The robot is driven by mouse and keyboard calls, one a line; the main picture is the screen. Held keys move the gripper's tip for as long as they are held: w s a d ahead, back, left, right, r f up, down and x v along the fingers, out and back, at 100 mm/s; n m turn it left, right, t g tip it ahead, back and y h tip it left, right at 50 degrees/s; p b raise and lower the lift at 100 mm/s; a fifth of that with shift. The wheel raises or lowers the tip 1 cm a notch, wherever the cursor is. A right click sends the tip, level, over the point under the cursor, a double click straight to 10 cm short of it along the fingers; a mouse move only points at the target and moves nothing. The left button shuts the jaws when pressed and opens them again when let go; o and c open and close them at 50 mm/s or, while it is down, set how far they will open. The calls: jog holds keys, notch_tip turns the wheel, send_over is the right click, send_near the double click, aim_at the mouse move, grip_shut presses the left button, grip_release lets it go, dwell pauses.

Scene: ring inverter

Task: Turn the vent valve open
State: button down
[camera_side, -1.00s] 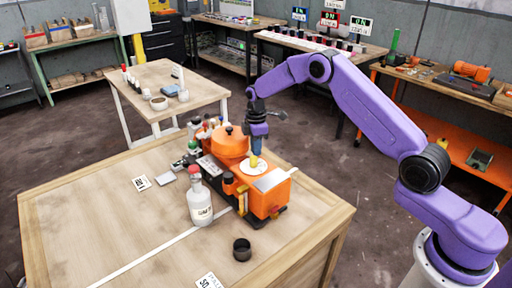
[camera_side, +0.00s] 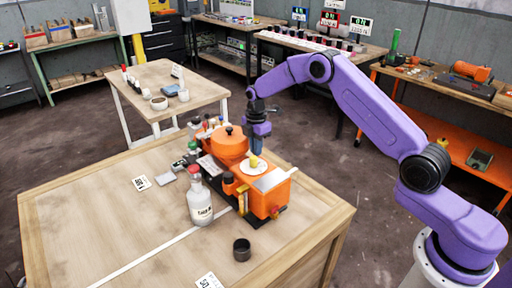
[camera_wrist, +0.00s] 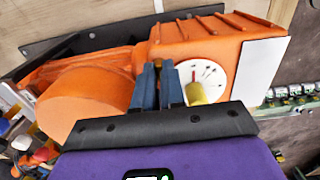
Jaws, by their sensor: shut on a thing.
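An orange machine (camera_side: 267,201) stands on the wooden table, with a round white dial (camera_side: 248,168) on its top. A yellow knob (camera_side: 254,161) stands up from the dial; it also shows in the wrist view (camera_wrist: 197,93), just right of the fingers. The dial in the wrist view (camera_wrist: 212,76) carries a red mark and several black marks.
A small dark cup (camera_side: 241,250) stands in front. An orange round lid (camera_side: 230,143) rises behind the dial. The table's left part is clear except for small cards.

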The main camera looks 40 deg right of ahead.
jog(key=c, duration=1.2)
grip_release()
